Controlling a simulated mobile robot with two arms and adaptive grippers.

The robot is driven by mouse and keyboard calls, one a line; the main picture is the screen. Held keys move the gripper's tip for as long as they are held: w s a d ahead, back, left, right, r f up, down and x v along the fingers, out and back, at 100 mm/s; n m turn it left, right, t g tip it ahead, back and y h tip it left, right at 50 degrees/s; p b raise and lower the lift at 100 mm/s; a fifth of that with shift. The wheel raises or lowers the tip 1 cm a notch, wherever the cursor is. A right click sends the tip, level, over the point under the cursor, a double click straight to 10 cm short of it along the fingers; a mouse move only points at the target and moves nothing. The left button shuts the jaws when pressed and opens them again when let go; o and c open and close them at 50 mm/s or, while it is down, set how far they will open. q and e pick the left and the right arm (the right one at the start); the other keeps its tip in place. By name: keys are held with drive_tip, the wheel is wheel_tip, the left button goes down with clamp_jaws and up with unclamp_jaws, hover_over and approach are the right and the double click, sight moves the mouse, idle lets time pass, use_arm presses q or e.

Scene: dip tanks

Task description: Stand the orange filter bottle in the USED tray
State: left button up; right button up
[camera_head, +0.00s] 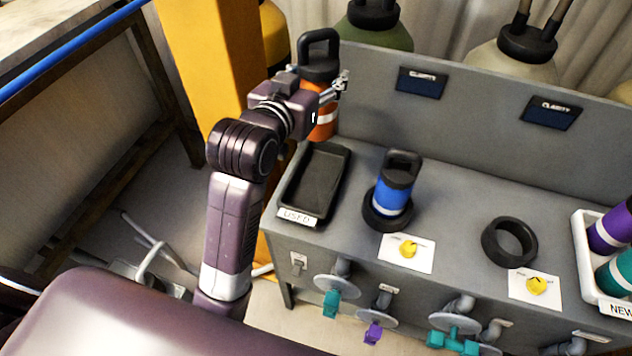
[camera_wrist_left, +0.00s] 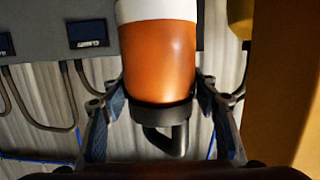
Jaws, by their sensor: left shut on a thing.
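My left gripper (camera_head: 333,92) is shut on the orange filter bottle (camera_head: 323,122), which has a white band and a black cap with a loop handle. The bottle is roughly upright, beyond the far end of the USED tray (camera_head: 341,173) in the head view. The gripper and wrist hide part of it. In the left wrist view the bottle (camera_wrist_left: 160,60) is between both fingers (camera_wrist_left: 160,95), its cap toward the bottom of the picture. The USED tray is black, shallow and empty, with its label on the near edge. My right gripper is not in view.
A blue bottle (camera_head: 391,197) stands in a black ring right of the tray. An empty black ring (camera_head: 510,242) is farther right, then a white NEW tray (camera_head: 580,245) with purple and teal bottles. A yellow post (camera_head: 205,60) is left of the bench. A grey back panel (camera_head: 480,100) rises behind.

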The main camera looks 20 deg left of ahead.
use_arm(q)
drive_tip(key=shift+a+r+n+y, duration=0.2)
drive_tip(key=shift+r+n+y, duration=0.1)
drive_tip(key=shift+r+y, duration=0.15)
wheel_tip(320, 180, down, 14)
drive_tip(key=shift+f+b, duration=0.1)
drive_tip(key=shift+b, duration=0.35)
wheel_tip(320, 180, down, 5)
drive_tip(key=shift+f, duration=0.15)
drive_tip(key=o, duration=1.6)
drive_tip(key=shift+f, duration=0.1)
drive_tip(key=shift+o, duration=0.4)
drive_tip(key=shift+s, duration=0.1)
